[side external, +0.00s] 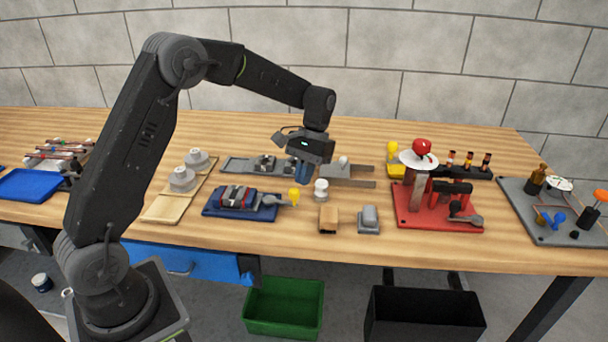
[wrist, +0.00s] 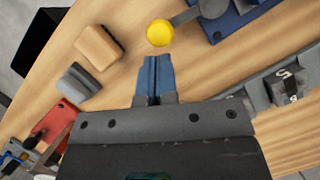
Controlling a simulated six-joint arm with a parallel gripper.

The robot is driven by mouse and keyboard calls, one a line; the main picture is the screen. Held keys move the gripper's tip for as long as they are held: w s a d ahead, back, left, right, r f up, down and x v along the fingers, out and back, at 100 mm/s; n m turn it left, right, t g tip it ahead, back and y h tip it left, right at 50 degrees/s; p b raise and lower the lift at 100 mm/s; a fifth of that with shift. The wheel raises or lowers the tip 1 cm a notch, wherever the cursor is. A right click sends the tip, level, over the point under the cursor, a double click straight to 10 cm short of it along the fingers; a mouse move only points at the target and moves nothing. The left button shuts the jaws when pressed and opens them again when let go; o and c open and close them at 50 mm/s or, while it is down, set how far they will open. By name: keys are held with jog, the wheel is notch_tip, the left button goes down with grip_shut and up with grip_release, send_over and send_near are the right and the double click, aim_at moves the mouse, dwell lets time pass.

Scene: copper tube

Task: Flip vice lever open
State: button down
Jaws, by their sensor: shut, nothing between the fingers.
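The vice (side external: 238,198) has a dark blue base and grey and red jaws, and sits near the table's front. Its grey lever sticks out to the right and ends in a yellow knob (side external: 294,196). In the wrist view the knob (wrist: 160,32) shows just beyond my fingertips, with the lever arm (wrist: 188,14) running up right to the blue base (wrist: 243,20). My gripper (side external: 304,180) hangs above the table by the knob, its blue fingers pointing down. In the wrist view the fingers (wrist: 154,60) are together and empty, with a visible gap to the knob.
A white-topped round piece (side external: 321,189) stands right of the knob. A tan block (side external: 328,219) and a grey block (side external: 368,219) lie farther right. A grey rail fixture (side external: 345,172) lies behind. A red board (side external: 415,218) with a post is to the right.

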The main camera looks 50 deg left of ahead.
jog(key=shift+s+d+m+y, duration=0.25)
jog(key=shift+s+d+m, duration=0.15)
jog(key=shift+m, duration=0.3)
jog(key=shift+s+d+m+y, duration=0.25)
jog(key=shift+d+m, duration=0.2)
jog(key=shift+m, duration=0.25)
jog(key=shift+s+d+m, duration=0.2)
jog(key=shift+s+m, duration=0.05)
jog(key=shift+m, duration=0.25)
jog(key=shift+s+d+m+y, duration=0.25)
jog(key=shift+s+m+y, duration=0.15)
jog(key=shift+m, duration=0.25)
jog(key=shift+s+d+m+y, duration=0.3)
jog(key=shift+s+m, duration=0.1)
jog(key=shift+m, duration=0.25)
jog(key=shift+s+d+m, duration=0.1)
jog(key=shift+s+m, duration=0.4)
jog(key=shift+m, duration=0.1)
jog(key=shift+s+d+m+t+y, duration=0.1)
jog(key=shift+s+m+t+y, duration=0.25)
jog(key=shift+s+m, duration=0.65)
jog(key=shift+s+d+m+t+y, duration=0.15)
jog(key=shift+s+m+y, duration=0.45)
jog(key=shift+m, duration=0.7)
jog(key=shift+s+a+m+t+y, duration=0.25)
jog(key=shift+s+m+t, duration=0.1)
jog(key=shift+s+m, duration=0.6)
jog(key=shift+s+a+m+t+y, duration=0.2)
jog(key=shift+s+m+t, duration=0.3)
jog(key=shift+m, duration=0.75)
